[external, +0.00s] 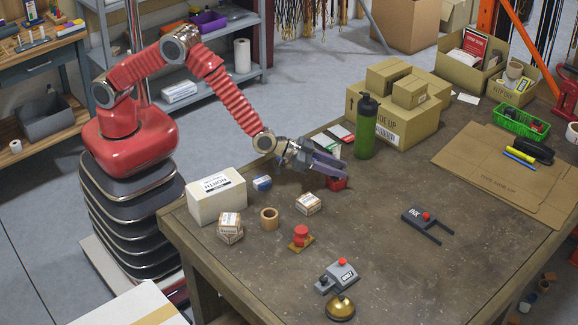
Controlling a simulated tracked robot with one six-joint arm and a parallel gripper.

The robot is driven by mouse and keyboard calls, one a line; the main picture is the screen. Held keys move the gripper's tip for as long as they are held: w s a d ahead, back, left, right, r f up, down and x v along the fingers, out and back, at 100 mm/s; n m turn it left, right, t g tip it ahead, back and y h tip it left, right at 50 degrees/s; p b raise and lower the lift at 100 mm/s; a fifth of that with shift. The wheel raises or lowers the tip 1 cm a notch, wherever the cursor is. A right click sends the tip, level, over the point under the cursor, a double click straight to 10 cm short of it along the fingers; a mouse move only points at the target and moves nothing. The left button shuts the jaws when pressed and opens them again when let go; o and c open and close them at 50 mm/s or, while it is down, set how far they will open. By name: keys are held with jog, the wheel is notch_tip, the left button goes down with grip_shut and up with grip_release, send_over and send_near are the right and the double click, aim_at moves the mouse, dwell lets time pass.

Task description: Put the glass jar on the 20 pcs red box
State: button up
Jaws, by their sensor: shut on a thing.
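My gripper (338,170) is over the table, left of the green bottle. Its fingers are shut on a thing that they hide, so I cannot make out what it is. A small red object (338,184), possibly the red box, shows just under the fingertips; its label is not readable. Whether the gripper touches it, I cannot tell. I see no glass jar clearly anywhere on the table; it may be hidden by the gripper.
A green bottle (366,128) stands close right of my gripper, before stacked cartons (400,112). Small boxes (308,203), a brown ring (269,218) and a white box (216,196) are at the left. A dark forked piece (427,222) lies right. The table's middle is mostly clear.

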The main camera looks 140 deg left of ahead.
jog(key=o, duration=1.1)
jog(key=shift+v, duration=6.05)
jog(key=shift+r, duration=0.1)
